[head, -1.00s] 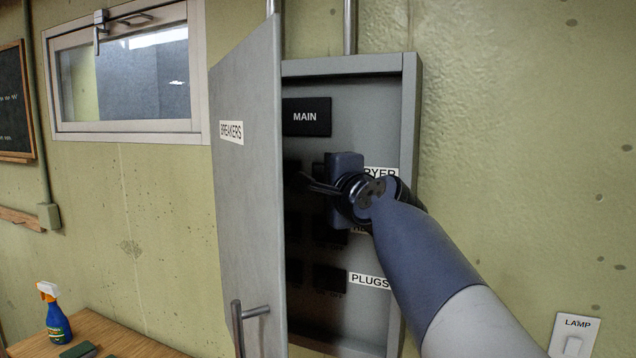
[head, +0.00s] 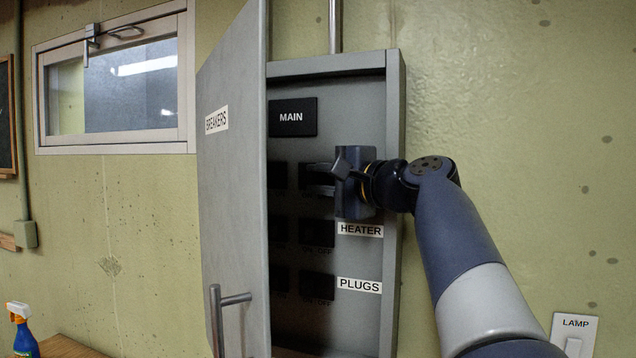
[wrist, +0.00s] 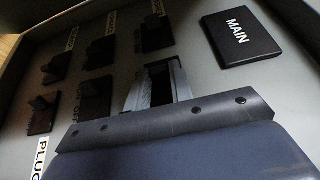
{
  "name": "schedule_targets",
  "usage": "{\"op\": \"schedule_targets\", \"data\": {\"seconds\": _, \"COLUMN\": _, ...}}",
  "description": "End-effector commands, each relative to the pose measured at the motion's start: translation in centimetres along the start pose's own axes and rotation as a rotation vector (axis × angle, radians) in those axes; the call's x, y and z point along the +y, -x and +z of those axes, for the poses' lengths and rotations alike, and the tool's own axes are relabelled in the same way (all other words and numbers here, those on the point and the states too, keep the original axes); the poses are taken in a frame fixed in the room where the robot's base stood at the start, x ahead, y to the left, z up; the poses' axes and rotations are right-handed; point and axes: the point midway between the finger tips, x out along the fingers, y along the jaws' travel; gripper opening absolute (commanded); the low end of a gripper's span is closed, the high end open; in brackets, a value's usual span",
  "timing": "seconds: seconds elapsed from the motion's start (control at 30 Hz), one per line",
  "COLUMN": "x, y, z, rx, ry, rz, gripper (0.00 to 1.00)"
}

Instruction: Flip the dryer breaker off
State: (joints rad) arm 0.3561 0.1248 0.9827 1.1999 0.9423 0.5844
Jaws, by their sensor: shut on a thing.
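The dryer breaker (head: 308,181) is the upper right dark switch in the grey breaker panel, below the black MAIN block (head: 292,117). My gripper (head: 320,178) reaches it from the right and is shut on its handle. In the wrist view my gripper's fingers (wrist: 159,76) cover that switch, so its on or off position cannot be told. The dryer label is hidden behind my gripper in the head view. Below it are the HEATER label (head: 360,230) and the PLUGS label (head: 359,285), each beside a dark switch.
The panel door (head: 232,200), marked BREAKERS, stands open on the left with a bar handle (head: 235,299). The panel's right side wall (head: 391,260) is close to my wrist. A LAMP switch (head: 574,340) is at lower right, and a spray bottle (head: 21,330) at lower left.

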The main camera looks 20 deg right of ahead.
Motion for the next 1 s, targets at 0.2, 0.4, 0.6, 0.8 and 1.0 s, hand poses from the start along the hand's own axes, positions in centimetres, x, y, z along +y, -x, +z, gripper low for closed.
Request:
{"op": "schedule_targets", "data": {"seconds": 0.2, "x": 0.1, "y": 0.0, "z": 0.0, "rx": 0.001, "ry": 0.0, "rz": 0.003, "gripper": 0.0}}
{"op": "schedule_targets", "data": {"seconds": 0.4, "x": 0.1, "y": 0.0, "z": 0.0, "rx": 0.001, "ry": -0.001, "rz": 0.002, "gripper": 0.37}}
{"op": "schedule_targets", "data": {"seconds": 0.6, "x": 0.1, "y": 0.0, "z": 0.0, "rx": 0.001, "ry": 0.0, "rz": 0.001, "gripper": 0.44}}
{"op": "schedule_targets", "data": {"seconds": 0.8, "x": 0.1, "y": 0.4, "z": 0.0, "rx": 0.002, "ry": 0.0, "rz": 0.0, "gripper": 0.44}}
{"op": "schedule_targets", "data": {"seconds": 1.0, "x": 0.2, "y": 3.4, "z": -0.1, "rx": 0.007, "ry": 0.002, "rz": -0.001, "gripper": 0.44}}
